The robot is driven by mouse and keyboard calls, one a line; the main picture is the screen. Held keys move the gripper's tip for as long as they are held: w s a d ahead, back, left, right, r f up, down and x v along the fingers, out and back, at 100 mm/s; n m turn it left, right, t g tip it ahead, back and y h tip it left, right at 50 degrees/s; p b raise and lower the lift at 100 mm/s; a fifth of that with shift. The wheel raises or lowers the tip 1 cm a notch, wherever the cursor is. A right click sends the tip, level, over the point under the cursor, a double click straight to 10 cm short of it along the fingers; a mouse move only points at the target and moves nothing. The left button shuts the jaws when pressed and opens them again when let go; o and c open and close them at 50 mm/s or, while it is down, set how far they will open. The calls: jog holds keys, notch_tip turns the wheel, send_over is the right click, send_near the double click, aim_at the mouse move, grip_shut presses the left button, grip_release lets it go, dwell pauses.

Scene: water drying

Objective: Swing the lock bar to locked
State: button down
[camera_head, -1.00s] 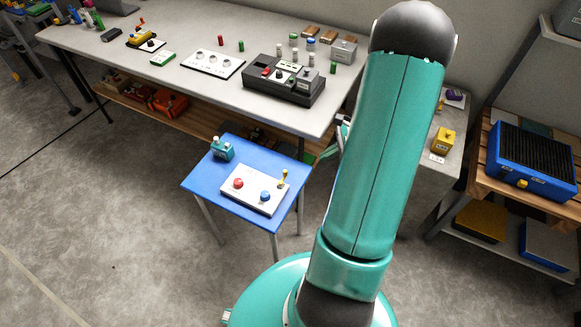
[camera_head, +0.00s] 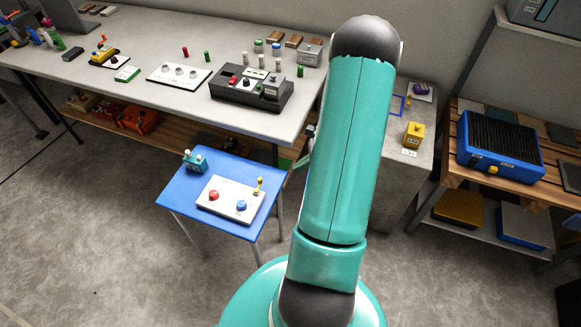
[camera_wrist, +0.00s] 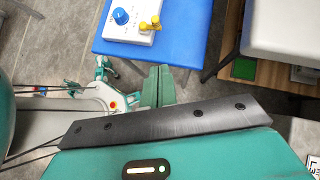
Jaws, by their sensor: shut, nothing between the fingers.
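No part can be clearly told as the lock bar. A yellow lever (camera_head: 258,186) stands at the right end of a white panel (camera_head: 230,207), beside a red knob (camera_head: 214,195) and a blue knob (camera_head: 241,205). The panel lies on a small blue table (camera_head: 180,203). The wrist view shows the yellow lever (camera_wrist: 150,24) and blue knob (camera_wrist: 121,16) at the top. My gripper (camera_wrist: 158,70) is shut and empty, with its fingertips near the table's front edge in that picture, apart from the lever. In the head view my arm hides most of the gripper.
A teal device (camera_head: 195,160) stands at the blue table's back corner. Behind is a long grey workbench (camera_head: 140,95) with a black control box (camera_head: 250,92). At right, a grey stand holds a yellow box (camera_head: 413,135), and a wooden shelf holds a blue ribbed unit (camera_head: 500,145). Floor is clear at front left.

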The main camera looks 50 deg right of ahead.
jog(key=x, duration=0.3)
jog(key=r+x, duration=0.1)
jog(key=x, duration=0.3)
jog(key=w+a+x, duration=0.1)
jog(key=x, duration=0.2)
jog(key=shift+w, duration=0.1)
jog(key=shift+w+a, duration=0.45)
jog(key=shift+w, duration=0.05)
